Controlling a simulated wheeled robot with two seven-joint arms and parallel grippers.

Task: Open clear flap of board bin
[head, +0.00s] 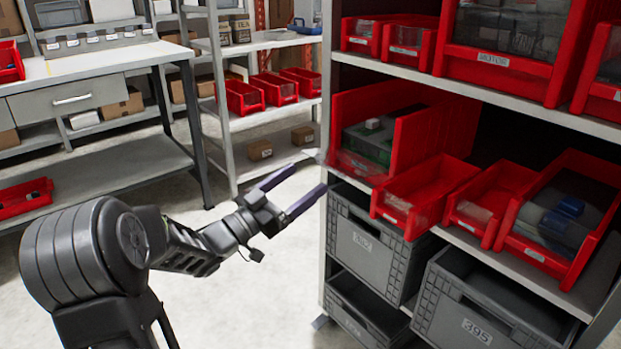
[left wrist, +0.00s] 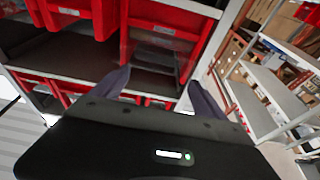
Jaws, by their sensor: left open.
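The board bin is the large red bin (head: 425,130) at the left end of the middle shelf. Greenish boards and a small white piece show inside it. A clear flap (head: 368,146) covers its front and looks closed. My left gripper (head: 310,177) is open and empty, its two fingers pointing toward the shelf's left end, in front of and a little below the bin, with a gap to it. In the left wrist view the open fingers (left wrist: 157,78) frame a red bin with a clear front (left wrist: 155,50), apparently the same one. My right gripper is not shown.
Smaller red bins (head: 428,190) stand right of the board bin, some jutting forward. Grey crates (head: 365,240) fill the shelf below, and more red bins (head: 405,42) stand above. A shelf upright (head: 325,80) is close to my fingers. Open floor (head: 250,290) lies left of the rack.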

